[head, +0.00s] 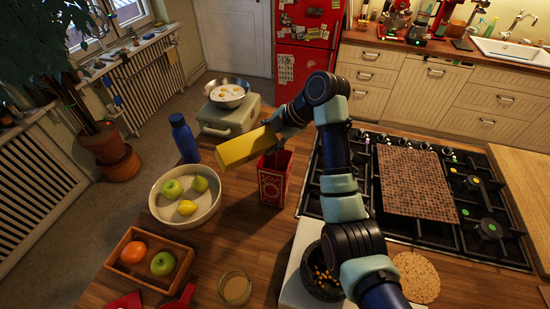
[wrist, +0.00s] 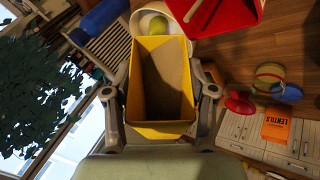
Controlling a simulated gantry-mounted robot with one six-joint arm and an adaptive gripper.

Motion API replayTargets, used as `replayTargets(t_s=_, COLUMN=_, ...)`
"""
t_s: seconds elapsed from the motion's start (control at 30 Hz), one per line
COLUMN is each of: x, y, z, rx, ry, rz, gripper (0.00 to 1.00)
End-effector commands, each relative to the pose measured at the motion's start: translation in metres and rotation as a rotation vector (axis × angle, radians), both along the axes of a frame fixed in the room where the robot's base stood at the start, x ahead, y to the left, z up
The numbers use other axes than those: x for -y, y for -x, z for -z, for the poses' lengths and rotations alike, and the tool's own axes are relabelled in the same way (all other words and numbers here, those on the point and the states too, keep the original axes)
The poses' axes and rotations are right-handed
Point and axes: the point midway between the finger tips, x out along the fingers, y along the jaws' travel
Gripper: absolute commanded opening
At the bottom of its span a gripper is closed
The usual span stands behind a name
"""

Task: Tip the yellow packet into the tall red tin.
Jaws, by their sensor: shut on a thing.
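The yellow packet (head: 240,147) is tilted to nearly lying on its side, held in the air above and to the left of the tall red tin (head: 273,187). My gripper (head: 272,129) is shut on it. In the wrist view the packet (wrist: 160,128) sits between my two fingers, and its brown inside shows. I cannot tell how much it holds, and no falling contents show. The red tin stands upright on the wooden counter, its rim partly behind the packet and my gripper. The tin (wrist: 215,18) also shows at the top of the wrist view.
Left of the tin are a cream bowl (head: 186,217) of fruit and a blue bottle (head: 184,139). A wooden tray (head: 127,274) and a glass (head: 235,288) stand in front. A gas hob (head: 446,234) lies right, a dark mortar (head: 318,288) near my arm.

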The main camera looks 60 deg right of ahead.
Motion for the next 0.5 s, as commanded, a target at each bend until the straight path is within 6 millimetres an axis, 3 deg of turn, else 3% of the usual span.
replayTargets(t_s=0.5, x=0.0014, y=0.0010, z=-0.0005, rx=0.014, ry=-0.023, rz=0.000, gripper=0.00)
